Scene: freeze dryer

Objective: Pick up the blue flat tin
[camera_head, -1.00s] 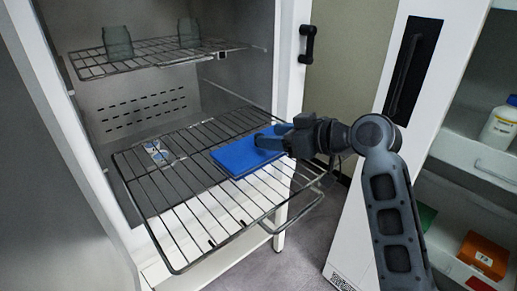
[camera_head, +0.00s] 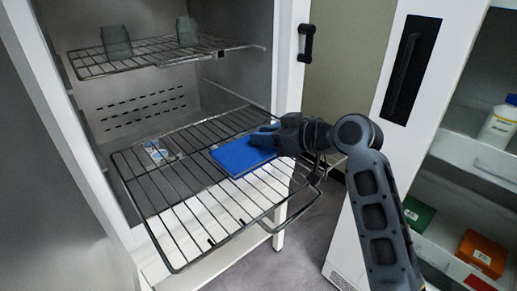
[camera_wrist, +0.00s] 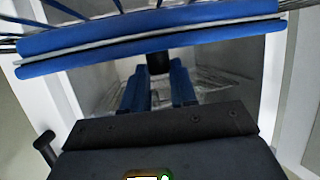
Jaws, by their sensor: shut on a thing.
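The blue flat tin (camera_head: 240,158) lies flat at the right part of the lower pulled-out wire rack (camera_head: 195,213). I cannot see any gap between it and the rack. My gripper (camera_head: 264,136) is at the tin's far right edge, shut on it, and hides that edge. In the wrist view the tin (camera_wrist: 150,38) spans the top as a wide blue band with a dark seam. My two blue fingers (camera_wrist: 158,78) reach up to its middle there.
An upper wire rack (camera_head: 150,58) holds two grey-green glass vessels (camera_head: 116,42). A small white-and-blue packet (camera_head: 157,152) shows at the lower rack's left. Shelves at right hold a bottle (camera_head: 497,125) and an orange box (camera_head: 483,254).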

